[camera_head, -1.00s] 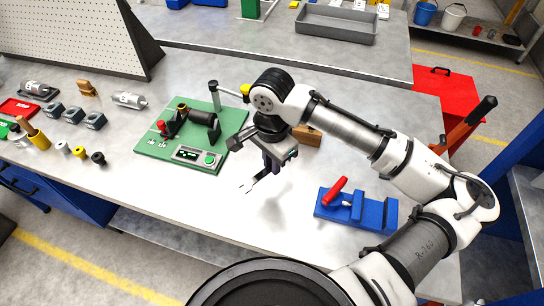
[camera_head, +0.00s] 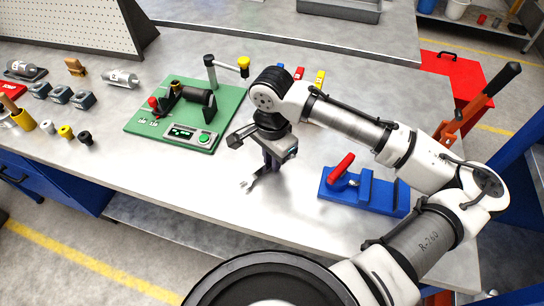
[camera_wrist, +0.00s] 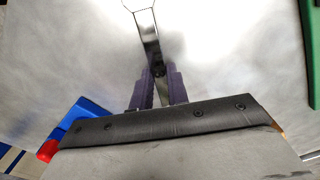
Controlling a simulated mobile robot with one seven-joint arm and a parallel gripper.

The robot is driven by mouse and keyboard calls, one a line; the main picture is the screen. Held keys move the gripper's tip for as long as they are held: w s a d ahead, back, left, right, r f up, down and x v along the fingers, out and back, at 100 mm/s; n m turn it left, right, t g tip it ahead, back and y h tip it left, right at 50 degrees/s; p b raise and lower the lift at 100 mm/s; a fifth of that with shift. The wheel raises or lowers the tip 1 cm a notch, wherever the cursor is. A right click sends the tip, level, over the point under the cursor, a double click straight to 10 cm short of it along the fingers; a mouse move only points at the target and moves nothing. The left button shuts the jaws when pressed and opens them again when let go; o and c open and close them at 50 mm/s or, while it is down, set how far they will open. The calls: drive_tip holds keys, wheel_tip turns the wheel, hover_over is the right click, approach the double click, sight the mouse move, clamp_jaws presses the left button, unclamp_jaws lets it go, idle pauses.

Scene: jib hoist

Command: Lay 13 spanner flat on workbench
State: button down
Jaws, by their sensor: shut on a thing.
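My gripper (camera_head: 267,165) is shut on a silver spanner (camera_head: 248,184) over the front part of the grey workbench (camera_head: 180,178). In the head view the spanner's open jaw points down and left from the fingers. In the wrist view the dark fingers (camera_wrist: 157,82) pinch the spanner's shank (camera_wrist: 149,36), with its open end toward the top edge. The gripped end is partly hidden by the fingers. I cannot tell whether the spanner touches the bench, and no size mark is legible.
A green board (camera_head: 147,122) with a mounted device is left of my gripper. A blue fixture (camera_head: 376,194) with a red handle is to the right. Coloured-ended items (camera_head: 299,72) are behind my arm. Grey blocks and cylinders lie farther left. Bench between board and fixture is clear.

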drive_tip(key=c, duration=1.3)
unclamp_jaws()
wheel_tip(320, 180, up, 14)
drive_tip(key=shift+f+b, duration=0.1)
drive_tip(key=shift+b, duration=0.4)
